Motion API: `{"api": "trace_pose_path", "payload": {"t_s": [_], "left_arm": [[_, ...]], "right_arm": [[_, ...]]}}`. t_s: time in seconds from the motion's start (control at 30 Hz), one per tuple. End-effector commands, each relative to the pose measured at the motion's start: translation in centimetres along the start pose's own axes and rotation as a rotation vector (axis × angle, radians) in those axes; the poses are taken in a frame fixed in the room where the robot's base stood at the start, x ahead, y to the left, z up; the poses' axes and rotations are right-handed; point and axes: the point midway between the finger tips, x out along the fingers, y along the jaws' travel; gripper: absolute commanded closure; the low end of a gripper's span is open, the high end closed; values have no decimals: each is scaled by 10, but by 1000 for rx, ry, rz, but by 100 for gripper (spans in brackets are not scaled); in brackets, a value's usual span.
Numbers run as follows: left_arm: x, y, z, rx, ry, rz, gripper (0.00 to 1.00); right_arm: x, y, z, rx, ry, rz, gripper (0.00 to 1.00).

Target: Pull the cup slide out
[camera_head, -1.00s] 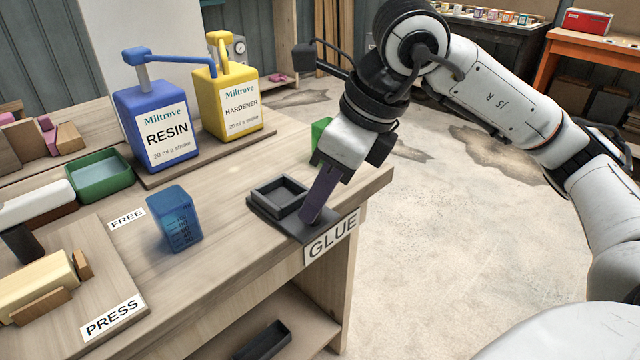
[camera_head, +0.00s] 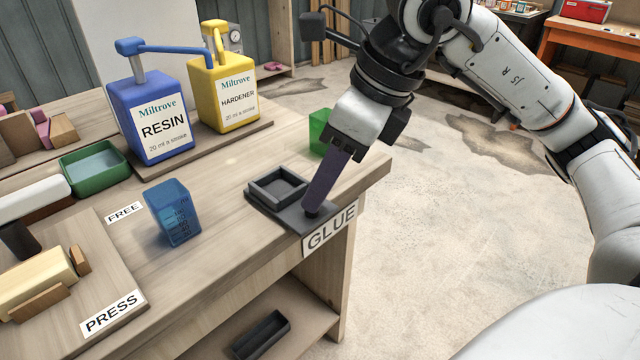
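The cup slide (camera_head: 262,205) is a dark flat plate with a raised square holder (camera_head: 278,184) at the table's front right corner, beside the GLUE label. The holder looks empty. A small dark knob (camera_head: 311,213) stands at the slide's front right end. My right gripper (camera_head: 315,203) reaches down from the upper right, its dark fingers at the knob's top. The fingers are seen edge-on and overlap, so their gap and any grip on the knob are hidden. My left gripper is out of view.
A blue measuring cup (camera_head: 172,213) stands left of the slide. RESIN (camera_head: 150,120) and HARDENER (camera_head: 225,95) pump bottles stand behind. A green object (camera_head: 320,131) is partly hidden behind my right gripper. Open floor lies right of the table.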

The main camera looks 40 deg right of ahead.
Motion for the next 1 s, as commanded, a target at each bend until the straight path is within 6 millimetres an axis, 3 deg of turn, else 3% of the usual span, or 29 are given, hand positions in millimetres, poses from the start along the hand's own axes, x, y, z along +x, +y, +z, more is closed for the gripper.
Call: {"api": "trace_pose_path", "payload": {"t_s": [0.03, 0.2, 0.4, 1.0], "left_arm": [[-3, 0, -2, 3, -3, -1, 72], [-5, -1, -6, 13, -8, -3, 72], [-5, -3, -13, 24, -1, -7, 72], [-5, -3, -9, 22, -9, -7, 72]], "right_arm": [[-14, 0, 2, 1, -5, -2, 61], [-48, 0, 2, 1, -3, -2, 61], [-74, 0, 1, 0, 0, 0, 61], [-78, 0, 0, -1, 2, 1, 61]]}}
